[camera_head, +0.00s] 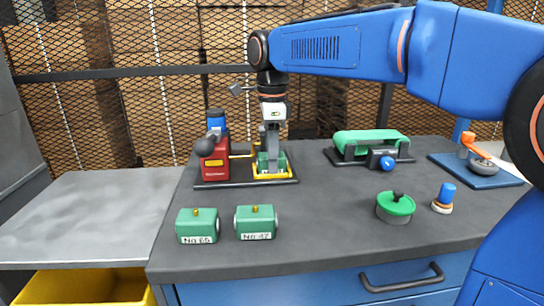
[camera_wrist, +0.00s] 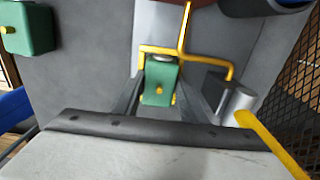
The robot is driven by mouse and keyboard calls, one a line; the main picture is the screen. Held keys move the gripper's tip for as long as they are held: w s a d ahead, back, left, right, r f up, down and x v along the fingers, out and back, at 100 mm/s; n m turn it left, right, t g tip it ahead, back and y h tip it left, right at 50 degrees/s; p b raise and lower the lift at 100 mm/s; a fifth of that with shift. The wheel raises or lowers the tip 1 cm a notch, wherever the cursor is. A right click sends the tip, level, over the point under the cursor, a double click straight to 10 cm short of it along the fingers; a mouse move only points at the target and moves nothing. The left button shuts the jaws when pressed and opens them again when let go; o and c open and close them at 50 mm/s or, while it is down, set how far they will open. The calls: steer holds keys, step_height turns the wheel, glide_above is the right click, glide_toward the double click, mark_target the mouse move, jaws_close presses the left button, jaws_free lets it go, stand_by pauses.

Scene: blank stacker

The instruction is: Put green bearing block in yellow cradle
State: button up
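In the head view, the green bearing block (camera_head: 263,163) sits low at the yellow cradle (camera_head: 272,177), on the black base beside the red unit. My gripper (camera_head: 270,152) points straight down over it. In the wrist view the block (camera_wrist: 158,82), with a yellow knob, lies between the two fingertips of my gripper (camera_wrist: 161,78), which appear to meet its sides. Yellow cradle bars (camera_wrist: 187,42) show around it. The fingers and bars partly hide how the block's underside rests.
Two more green blocks, one left (camera_head: 197,225) and one right (camera_head: 256,222), stand at the table's front left. A red unit (camera_head: 213,160) stands left of the cradle. A green-belted device (camera_head: 371,142), green-lidded pot (camera_head: 395,207) and blue-topped knob (camera_head: 444,198) are to the right. The middle is clear.

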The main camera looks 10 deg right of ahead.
step_height(320, 180, up, 12)
stand_by(0.5)
steer(key=shift+r, duration=0.1)
